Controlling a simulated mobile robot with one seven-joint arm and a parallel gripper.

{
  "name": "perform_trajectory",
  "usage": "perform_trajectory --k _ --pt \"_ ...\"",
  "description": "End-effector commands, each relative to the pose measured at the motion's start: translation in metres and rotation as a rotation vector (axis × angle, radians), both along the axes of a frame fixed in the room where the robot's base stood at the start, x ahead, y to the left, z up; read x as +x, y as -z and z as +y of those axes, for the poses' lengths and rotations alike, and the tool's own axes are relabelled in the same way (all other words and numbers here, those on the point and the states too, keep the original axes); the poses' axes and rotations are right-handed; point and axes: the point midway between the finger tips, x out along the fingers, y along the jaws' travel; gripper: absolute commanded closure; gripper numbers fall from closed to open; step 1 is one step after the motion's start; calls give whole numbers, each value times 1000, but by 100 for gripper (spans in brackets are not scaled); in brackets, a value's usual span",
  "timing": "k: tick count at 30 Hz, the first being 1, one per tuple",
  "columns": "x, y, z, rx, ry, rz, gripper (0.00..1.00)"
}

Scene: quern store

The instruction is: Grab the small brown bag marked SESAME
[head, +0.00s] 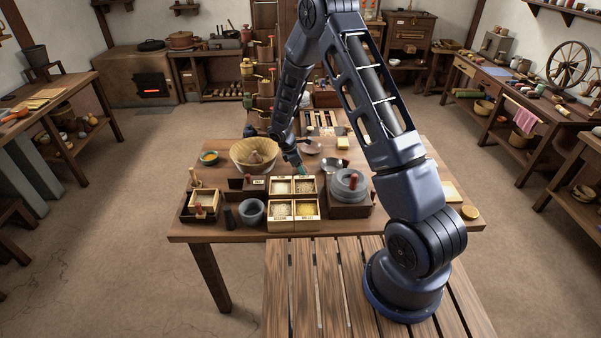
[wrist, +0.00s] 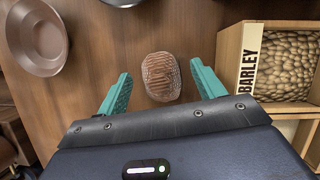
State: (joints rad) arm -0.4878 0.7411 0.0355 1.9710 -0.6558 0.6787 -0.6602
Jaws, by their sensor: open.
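My gripper (wrist: 161,69) is open, with its two teal fingers spread apart and nothing held. A small rounded brown object (wrist: 160,80) with a wrinkled, ribbed surface lies on the wooden table, between and beyond the fingers in the wrist view, clear of both. I see no lettering on it and cannot tell for sure that it is the SESAME bag. In the head view my gripper (head: 301,168) is low over the table behind the grain box, and the brown object is not distinguishable there. No bag with a readable SESAME mark shows.
The compartmented grain box (head: 293,229) has a BARLEY label (wrist: 248,58) and stands right of the gripper in the wrist view. A brown dish (wrist: 37,37) is at upper left. A large bowl (head: 240,158) and a stone quern (head: 349,184) flank the gripper in the head view.

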Motion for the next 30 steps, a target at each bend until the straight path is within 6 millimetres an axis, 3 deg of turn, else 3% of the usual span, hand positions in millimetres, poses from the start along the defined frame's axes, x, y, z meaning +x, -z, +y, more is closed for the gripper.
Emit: perform_trajectory --k 4,11,12,20,30 --pt "1 17 -7 0 -1 1 32" --pt "1 20 -8 0 0 0 32" --pt "1 20 -8 0 0 0 34" --pt "1 20 -8 0 0 0 83" --pt "2 15 -8 1 0 -1 83"
